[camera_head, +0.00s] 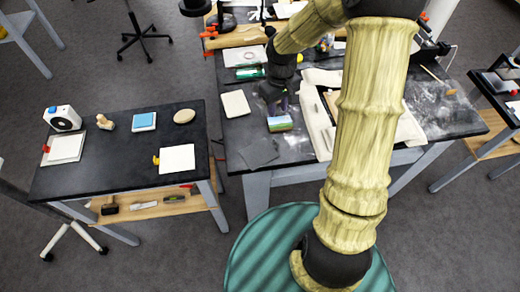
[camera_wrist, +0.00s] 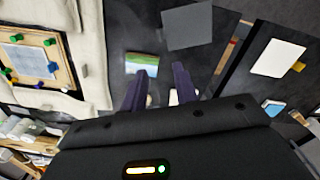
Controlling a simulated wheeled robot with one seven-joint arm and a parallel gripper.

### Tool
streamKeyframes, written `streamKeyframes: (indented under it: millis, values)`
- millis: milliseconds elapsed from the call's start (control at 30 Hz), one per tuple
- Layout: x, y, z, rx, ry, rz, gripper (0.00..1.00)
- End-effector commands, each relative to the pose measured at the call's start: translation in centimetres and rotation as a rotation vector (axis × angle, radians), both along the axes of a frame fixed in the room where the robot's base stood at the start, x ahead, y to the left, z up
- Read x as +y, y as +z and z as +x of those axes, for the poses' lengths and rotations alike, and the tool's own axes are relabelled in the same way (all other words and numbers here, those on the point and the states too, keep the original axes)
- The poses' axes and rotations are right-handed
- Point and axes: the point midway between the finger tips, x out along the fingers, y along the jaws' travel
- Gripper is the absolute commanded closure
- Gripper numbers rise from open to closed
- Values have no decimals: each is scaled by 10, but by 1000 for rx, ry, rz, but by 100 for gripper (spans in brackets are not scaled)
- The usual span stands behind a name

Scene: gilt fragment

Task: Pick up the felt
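A flat dark grey square sheet, which looks like the felt (camera_head: 259,153), lies on the black worktable near its front left corner. It also shows in the wrist view at the top middle as a grey square (camera_wrist: 187,27). My gripper (camera_head: 278,103) is above the worktable, behind the felt and apart from it. In the wrist view my gripper's (camera_wrist: 160,70) two dark fingers stand apart with nothing between them. A small block with a landscape-like picture (camera_head: 280,123) sits close to my fingers, between them and the felt; it also shows in the wrist view (camera_wrist: 141,63).
A cream tray or cloth (camera_head: 310,127) with a framed piece lies right of the felt. A pale square (camera_head: 236,104) lies behind it. A separate black table (camera_head: 120,167) at left holds a white pad (camera_head: 177,158), a blue-topped box (camera_head: 144,121) and other items. A gap separates the tables.

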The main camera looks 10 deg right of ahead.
Motion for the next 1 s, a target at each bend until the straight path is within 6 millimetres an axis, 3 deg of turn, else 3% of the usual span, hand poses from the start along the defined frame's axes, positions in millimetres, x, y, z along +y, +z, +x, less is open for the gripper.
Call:
streamKeyframes:
  millis: [233,367,1000]
  values:
    - [0,-2,-1,0,-2,-1,71]
    - [0,-12,-1,3,-2,-1,71]
    - [0,-115,-1,1,0,0,71]
